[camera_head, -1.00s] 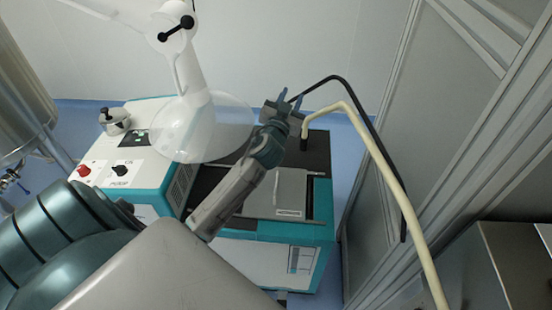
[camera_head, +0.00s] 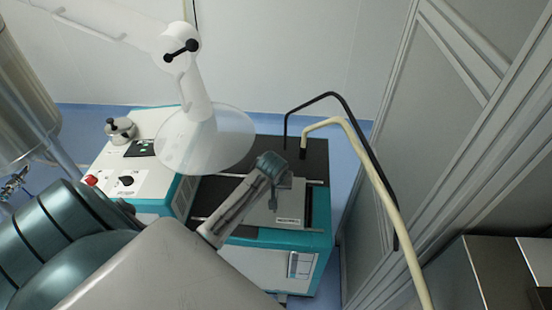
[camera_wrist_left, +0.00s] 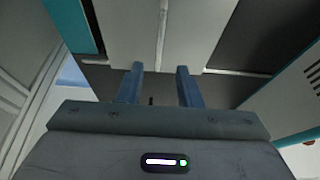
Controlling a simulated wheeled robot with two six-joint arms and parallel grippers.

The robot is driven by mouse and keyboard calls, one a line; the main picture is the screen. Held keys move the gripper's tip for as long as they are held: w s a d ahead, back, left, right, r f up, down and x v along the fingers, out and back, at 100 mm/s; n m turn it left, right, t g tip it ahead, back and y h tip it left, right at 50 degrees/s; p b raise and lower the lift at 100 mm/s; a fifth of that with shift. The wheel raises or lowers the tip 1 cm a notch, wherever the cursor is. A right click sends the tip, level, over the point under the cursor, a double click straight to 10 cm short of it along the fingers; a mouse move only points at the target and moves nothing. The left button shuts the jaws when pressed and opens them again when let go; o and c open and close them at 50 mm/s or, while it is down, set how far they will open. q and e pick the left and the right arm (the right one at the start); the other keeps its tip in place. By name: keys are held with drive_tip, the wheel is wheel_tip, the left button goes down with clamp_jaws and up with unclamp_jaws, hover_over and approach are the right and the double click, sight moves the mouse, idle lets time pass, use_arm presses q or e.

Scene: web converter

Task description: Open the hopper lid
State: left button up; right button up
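The hopper lid looks to be the flat grey panel (camera_head: 288,214) with a small label, on the front of the black-topped machine. In the left wrist view, a pale grey panel (camera_wrist_left: 195,42) with a raised strip down its middle fills the top centre. My left gripper (camera_head: 273,203) points down over the grey panel in the head view, its fingers partly hidden by my wrist. In the left wrist view its two blue fingers (camera_wrist_left: 159,72) are apart with nothing between them, their tips near the panel's edge. Contact cannot be told. My right gripper is not in view.
A clear round shield (camera_head: 206,140) on a white arm stands left of the panel. A cream hose (camera_head: 362,150) and a black hose (camera_head: 340,97) arch at the right. The control face with a red knob (camera_head: 91,180) is at the left. A wall panel stands close right.

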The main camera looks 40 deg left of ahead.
sight(276, 192)
use_arm(q)
drive_tip(key=shift+p+x, duration=0.7)
drive_tip(key=shift+x, duration=2.9)
clamp_jaws()
